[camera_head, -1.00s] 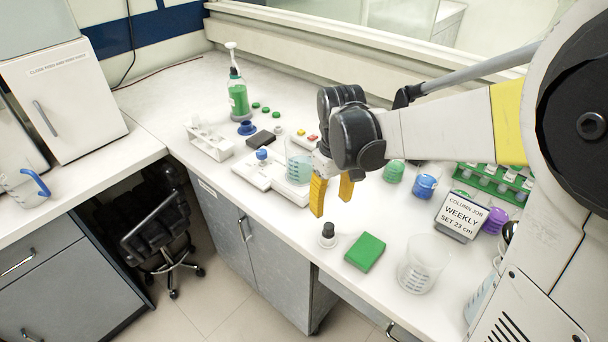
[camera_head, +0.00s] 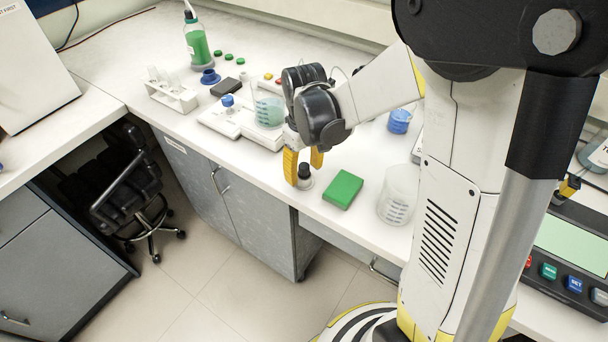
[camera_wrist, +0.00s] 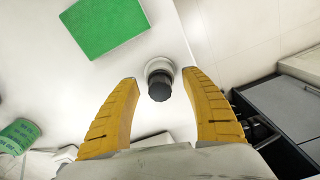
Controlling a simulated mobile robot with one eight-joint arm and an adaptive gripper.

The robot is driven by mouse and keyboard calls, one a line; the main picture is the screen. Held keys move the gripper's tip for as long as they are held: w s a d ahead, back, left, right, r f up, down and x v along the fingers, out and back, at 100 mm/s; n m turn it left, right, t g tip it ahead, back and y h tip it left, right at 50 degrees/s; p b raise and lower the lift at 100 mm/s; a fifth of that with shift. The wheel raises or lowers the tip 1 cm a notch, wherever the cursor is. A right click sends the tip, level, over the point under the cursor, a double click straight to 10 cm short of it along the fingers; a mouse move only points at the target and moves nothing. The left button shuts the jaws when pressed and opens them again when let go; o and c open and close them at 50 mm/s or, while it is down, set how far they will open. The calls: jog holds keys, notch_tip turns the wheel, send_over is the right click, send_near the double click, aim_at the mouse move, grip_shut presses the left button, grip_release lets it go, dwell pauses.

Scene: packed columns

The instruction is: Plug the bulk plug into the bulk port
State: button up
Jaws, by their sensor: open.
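My gripper (camera_head: 303,172) points down with its yellow fingers open. A small black-capped piece with a pale round base (camera_head: 305,184) stands on the bench at the fingertips, partly hidden behind one finger. In the wrist view its black cap (camera_wrist: 160,86) lies between the spread fingertips, with a gap on each side. A white device (camera_head: 236,124) with a blue-topped piece (camera_head: 228,101) stands farther back. A blue ringed piece (camera_head: 210,77) sits behind it. No label shows which of these is the bulk plug or the bulk port.
A green block (camera_head: 343,189) lies just right of the capped piece, and an empty beaker (camera_head: 397,196) stands beyond it. A beaker of pale liquid (camera_head: 268,107) is behind my gripper. The bench's front edge is close. A tube rack (camera_head: 172,95) stands at left.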

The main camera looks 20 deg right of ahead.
jog(key=shift+r, duration=0.1)
jog(key=c, duration=1.2)
